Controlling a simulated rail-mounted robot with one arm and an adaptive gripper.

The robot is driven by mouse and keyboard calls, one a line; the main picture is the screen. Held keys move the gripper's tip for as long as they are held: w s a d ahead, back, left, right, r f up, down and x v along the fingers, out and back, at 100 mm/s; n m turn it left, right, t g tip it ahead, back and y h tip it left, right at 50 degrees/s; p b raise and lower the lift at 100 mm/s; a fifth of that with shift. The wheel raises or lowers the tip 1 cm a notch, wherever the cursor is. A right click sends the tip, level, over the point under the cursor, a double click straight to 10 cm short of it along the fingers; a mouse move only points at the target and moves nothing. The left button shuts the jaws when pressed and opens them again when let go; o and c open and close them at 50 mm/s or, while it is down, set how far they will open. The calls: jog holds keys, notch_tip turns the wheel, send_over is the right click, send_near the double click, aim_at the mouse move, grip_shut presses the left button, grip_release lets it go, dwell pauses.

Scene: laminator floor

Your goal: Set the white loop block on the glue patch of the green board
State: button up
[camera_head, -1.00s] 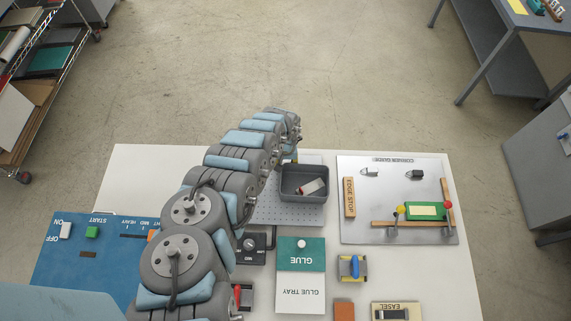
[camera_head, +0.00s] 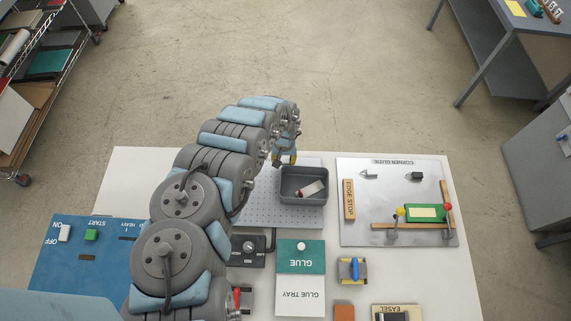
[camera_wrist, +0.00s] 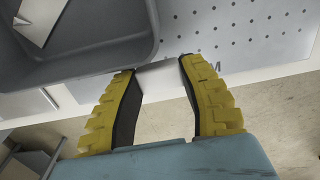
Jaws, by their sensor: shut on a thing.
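The green board (camera_head: 427,212) lies on the metal corner-guide plate at the right of the table, with a pale yellow patch (camera_head: 424,211) on top taken as the glue patch. My gripper (camera_head: 283,162) is at the upper left corner of the grey bin, far left of the board. In the wrist view its yellow fingers (camera_wrist: 160,88) are shut with a gap between them. A pale surface in that gap looks like the white loop block (camera_wrist: 160,76), but it blends with the white table behind. The block's loop is not visible.
The grey bin (camera_head: 304,212) stands right of my gripper and holds a white and red item (camera_head: 312,188). A wooden edge stop (camera_head: 349,199) and ball-topped clamps, one yellow (camera_head: 400,211) and one red (camera_head: 446,205), stand around the board. A glue tray (camera_head: 300,295) lies in front.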

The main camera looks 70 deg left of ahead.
jog(key=a+r+b, duration=0.3)
jog(key=a+r, duration=0.1)
jog(key=a, duration=0.2)
jog(key=s+a+r+b, duration=0.1)
jog(key=a+r+b, duration=0.2)
jog(key=a, duration=0.4)
jog(key=shift+s+r, duration=0.25)
jog(key=shift+r, duration=0.65)
